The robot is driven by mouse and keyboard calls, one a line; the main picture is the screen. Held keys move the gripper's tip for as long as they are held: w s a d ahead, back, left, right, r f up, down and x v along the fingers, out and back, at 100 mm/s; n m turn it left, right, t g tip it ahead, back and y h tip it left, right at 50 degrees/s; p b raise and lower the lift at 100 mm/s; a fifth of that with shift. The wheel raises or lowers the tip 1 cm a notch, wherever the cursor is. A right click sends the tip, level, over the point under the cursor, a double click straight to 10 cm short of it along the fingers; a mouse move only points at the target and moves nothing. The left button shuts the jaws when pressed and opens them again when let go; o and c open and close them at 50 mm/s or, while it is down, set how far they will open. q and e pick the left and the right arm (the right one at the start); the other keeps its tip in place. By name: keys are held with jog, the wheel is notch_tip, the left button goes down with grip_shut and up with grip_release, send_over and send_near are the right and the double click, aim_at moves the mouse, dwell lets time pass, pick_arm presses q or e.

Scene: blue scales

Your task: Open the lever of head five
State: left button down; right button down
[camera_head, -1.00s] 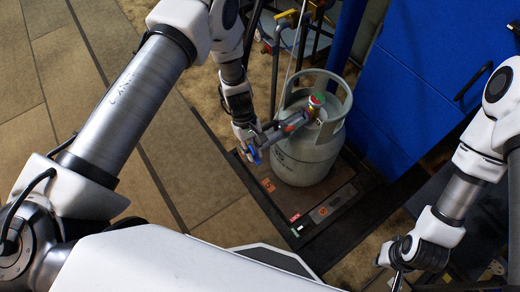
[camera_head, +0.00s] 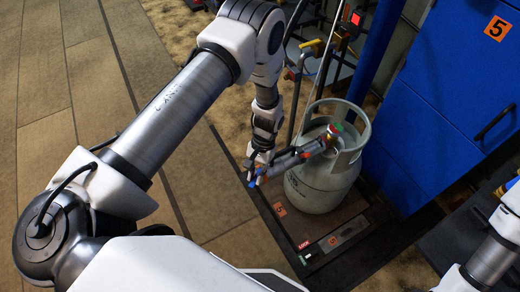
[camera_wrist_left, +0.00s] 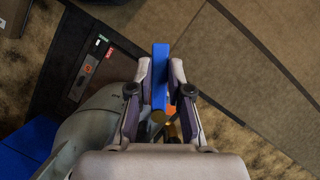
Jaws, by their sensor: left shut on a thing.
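A grey gas cylinder (camera_head: 318,187) stands upright on a dark scale platform marked with an orange 5. A grey filling head (camera_head: 290,162) runs sideways from the cylinder's valve, inside its collar. A blue lever (camera_wrist_left: 160,76) shows at the head's outer end; in the head view it is small and partly hidden. My left gripper (camera_head: 257,168) is at that end, and its two fingers are shut on the blue lever. In the left wrist view the lever sticks out past the fingertips (camera_wrist_left: 160,82). My right arm shows at the lower right, but its gripper is out of view.
A blue cabinet (camera_head: 440,95) with an orange 5 sign stands right of the cylinder. Pipes and a yellow valve (camera_head: 310,47) are behind. The scale's panel (camera_head: 340,238) faces the near side. The tiled floor (camera_head: 90,90) to the left is clear.

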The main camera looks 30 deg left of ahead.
pick_arm(q)
jog(key=shift+w+a+m+t+y, duration=0.15)
jog(key=shift+a+m+y, duration=0.3)
jog(key=shift+m, duration=0.65)
jog(key=shift+w+a+m+t+y, duration=0.1)
jog(key=shift+a+m+y, duration=0.3)
jog(key=shift+m, duration=0.7)
jog(key=shift+w+a+m+t+y, duration=0.15)
jog(key=shift+a+m+y, duration=0.25)
jog(key=shift+m, duration=0.7)
jog(key=c, duration=1.1)
grip_release()
jog(key=v, duration=1.2)
